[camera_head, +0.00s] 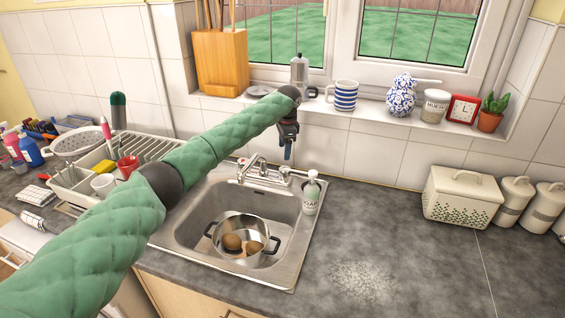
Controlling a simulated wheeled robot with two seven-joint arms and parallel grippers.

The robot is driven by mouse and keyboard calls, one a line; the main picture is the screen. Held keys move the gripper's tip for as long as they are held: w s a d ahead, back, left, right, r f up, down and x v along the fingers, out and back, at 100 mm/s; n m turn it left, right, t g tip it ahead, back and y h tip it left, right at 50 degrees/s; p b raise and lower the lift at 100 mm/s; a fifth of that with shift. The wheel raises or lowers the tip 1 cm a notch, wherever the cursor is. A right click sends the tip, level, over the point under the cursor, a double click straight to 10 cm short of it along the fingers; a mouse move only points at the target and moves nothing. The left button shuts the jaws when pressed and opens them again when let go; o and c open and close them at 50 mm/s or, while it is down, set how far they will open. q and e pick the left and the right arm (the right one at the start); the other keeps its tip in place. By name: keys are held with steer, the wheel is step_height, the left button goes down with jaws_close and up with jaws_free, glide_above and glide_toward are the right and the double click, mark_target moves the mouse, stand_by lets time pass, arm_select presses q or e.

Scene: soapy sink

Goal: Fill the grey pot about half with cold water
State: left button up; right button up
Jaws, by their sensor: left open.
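The grey pot (233,256) is a metal pot with two dark handles, sitting in the sink basin. Several brown round items (232,241) lie inside it. The level of any water in it is too small to tell. The tap (257,166) stands at the sink's back edge, with a lever at its right. I cannot make out a stream from the spout. My left arm reaches across from the left, and my left gripper (287,150) is open and empty above the back of the sink, near the tap. My right gripper does not show.
A soap bottle (311,193) stands at the sink's right back corner. A dish rack (85,182) with cups is on the left. A windowsill (375,121) with ornaments runs behind. White canisters (513,200) stand at the right. The right worktop is mostly clear.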

mark_target(285, 166)
arm_select(q)
steer(key=shift+w+a+f, duration=0.2)
steer(key=shift+f, duration=0.15)
steer(key=shift+s+d+f+m+g+h, duration=0.15)
steer(key=shift+d+m+g+h, duration=0.2)
steer(key=shift+m, duration=0.45)
steer(key=shift+s+a+r+m, duration=0.1)
steer(key=shift+s+r+m, duration=0.15)
steer(key=shift+m, duration=0.35)
steer(key=shift+w+f+m, duration=0.1)
steer(key=shift+m, duration=0.2)
steer(key=shift+f+p, duration=0.6)
steer(key=shift+f, duration=0.3)
steer(key=shift+f+p, duration=1.15)
steer(key=shift+f, duration=1.85)
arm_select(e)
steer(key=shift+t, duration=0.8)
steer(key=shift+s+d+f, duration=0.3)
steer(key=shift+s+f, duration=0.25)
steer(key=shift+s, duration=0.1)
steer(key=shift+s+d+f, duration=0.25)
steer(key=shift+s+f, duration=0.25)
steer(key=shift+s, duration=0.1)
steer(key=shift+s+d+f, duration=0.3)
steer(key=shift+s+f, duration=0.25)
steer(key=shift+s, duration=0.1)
arm_select(q)
steer(key=c, duration=1)
